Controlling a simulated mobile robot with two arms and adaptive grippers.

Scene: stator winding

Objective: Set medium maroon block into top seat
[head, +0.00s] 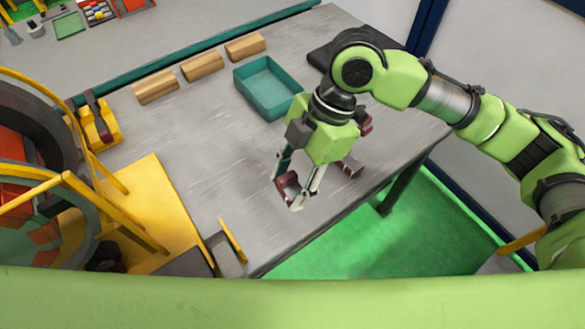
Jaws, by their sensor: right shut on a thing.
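My right gripper (293,184) reaches in from the right over the grey table, pointing down. It is shut on a maroon block (287,187), held between its fingertips near the table's front part. Another maroon piece (350,166) lies on the table just right of the gripper. A further maroon bit (366,123) shows behind the gripper body, partly hidden. A big dark ring-shaped housing (50,130) with orange parts inside stands at the far left, cut off by the picture edge. I cannot make out which part is the top seat. My left gripper is not in view.
A teal tray (284,107) stands mid-table behind the gripper. Several wooden blocks (202,65) line the back edge. A yellow stand (155,205) with rails is at the left, with a yellow clamp-like fixture (98,125) behind it. The table between stand and gripper is clear.

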